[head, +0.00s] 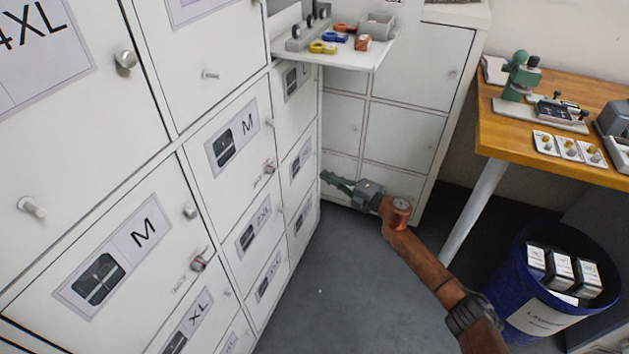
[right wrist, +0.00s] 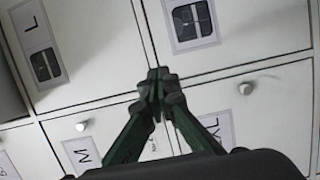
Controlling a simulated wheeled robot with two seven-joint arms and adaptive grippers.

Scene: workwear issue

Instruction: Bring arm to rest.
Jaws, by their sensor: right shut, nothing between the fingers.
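My right arm comes in from the lower right in the head view, and its gripper (head: 326,177) points left at the white locker fronts. In the right wrist view the two dark green fingers of that gripper (right wrist: 157,82) meet at their tips, shut with nothing between them. They are in front of the locker doors, near the seams between doors; whether they touch a door I cannot tell. My left gripper is not in view.
White lockers (head: 205,275) with size labels and protruding knobs (head: 125,60) fill the left. A shelf (head: 345,55) with small items juts out above my gripper. A wooden table (head: 500,135) and a blue bin (head: 515,265) stand right. The grey floor (head: 330,290) is clear.

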